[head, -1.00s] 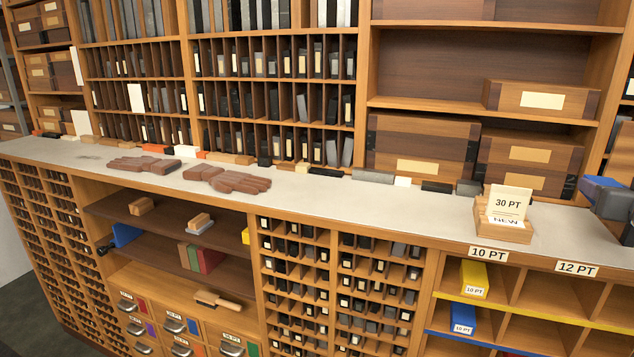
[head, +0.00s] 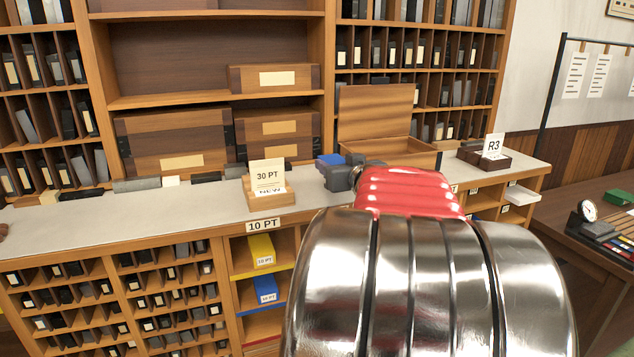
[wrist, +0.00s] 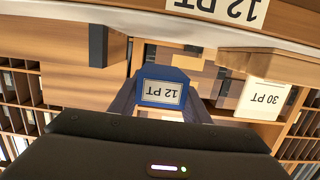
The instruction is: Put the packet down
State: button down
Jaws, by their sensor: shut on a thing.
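My gripper (head: 342,174) is over the back part of the grey counter top (head: 120,220), right of the 30 PT card stand. It is shut on a blue packet (head: 328,159). In the wrist view, the blue packet (wrist: 163,82) with a white 12 PT label, upside down, sits between the two dark fingers of my gripper (wrist: 163,98). I cannot tell whether the packet touches the counter. The 12 PT plate (wrist: 222,8) on the shelf front shows at the top of the wrist view.
The 30 PT card stand (head: 268,190) is left of my gripper. An open wooden box (head: 395,150) stands just behind and right. The left counter top is mostly clear.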

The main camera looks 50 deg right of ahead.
jog(key=shift+f, duration=0.3)
jog(key=shift+f, duration=1.85)
jog(key=c, duration=1)
grip_release()
jog(key=shift+f, duration=0.2)
jog(key=shift+r, duration=0.15)
jog(key=v, duration=1.2)
